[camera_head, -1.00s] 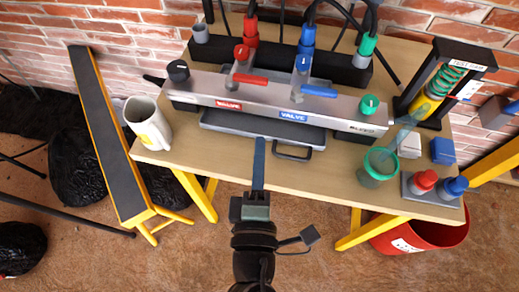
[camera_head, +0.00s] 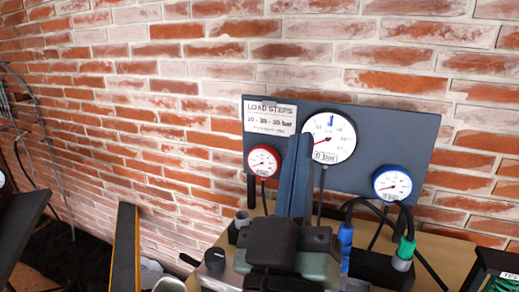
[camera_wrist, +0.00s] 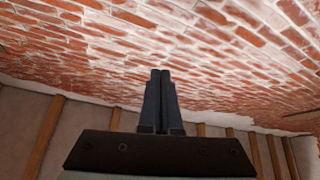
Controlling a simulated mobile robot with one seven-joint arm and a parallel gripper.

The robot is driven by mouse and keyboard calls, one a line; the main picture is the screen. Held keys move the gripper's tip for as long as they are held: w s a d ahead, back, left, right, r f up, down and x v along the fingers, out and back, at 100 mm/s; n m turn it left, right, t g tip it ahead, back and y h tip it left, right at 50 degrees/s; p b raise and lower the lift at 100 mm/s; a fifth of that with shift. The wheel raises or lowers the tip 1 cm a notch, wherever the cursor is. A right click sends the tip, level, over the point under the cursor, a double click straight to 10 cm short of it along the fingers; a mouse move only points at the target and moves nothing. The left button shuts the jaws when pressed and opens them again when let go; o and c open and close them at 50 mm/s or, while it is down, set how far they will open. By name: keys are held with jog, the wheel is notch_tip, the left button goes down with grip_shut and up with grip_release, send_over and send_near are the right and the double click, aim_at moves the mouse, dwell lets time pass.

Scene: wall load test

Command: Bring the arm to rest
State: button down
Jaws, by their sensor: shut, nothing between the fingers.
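My gripper (camera_head: 292,178) stands upright in the head view, in front of the gauge panel (camera_head: 400,140). Its two long dark fingers are together with nothing between them. It hides part of the panel between the red gauge and the white gauge. In the wrist view my gripper (camera_wrist: 160,75) points up at the brick wall (camera_wrist: 230,50), fingers side by side and empty.
The panel carries a red gauge (camera_head: 262,162), a large white gauge (camera_head: 333,137), a blue gauge (camera_head: 392,183) and a LOAD STEPS sign (camera_head: 269,117). Blue (camera_head: 345,240) and green (camera_head: 404,250) hose fittings stand at the lower right. A yellow-edged plank (camera_head: 124,250) leans at the lower left.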

jog(key=s+a+r+t+y+p, duration=0.1)
jog(key=s+r+p, duration=0.1)
jog(key=r+p, duration=0.4)
jog(key=s+a+r+m+t+y+p, duration=0.1)
jog(key=r+p, duration=0.5)
jog(key=r, duration=1)
jog(key=s+a+r+m+t+y+p, duration=0.1)
jog(key=s+a+r+t+y+p, duration=0.1)
jog(key=r+p, duration=0.4)
notch_tip(320, 180, up, 6)
jog(key=shift+s+a+f+y, duration=0.15)
jog(key=shift+s+f+y, duration=0.05)
jog(key=shift+s+y, duration=0.3)
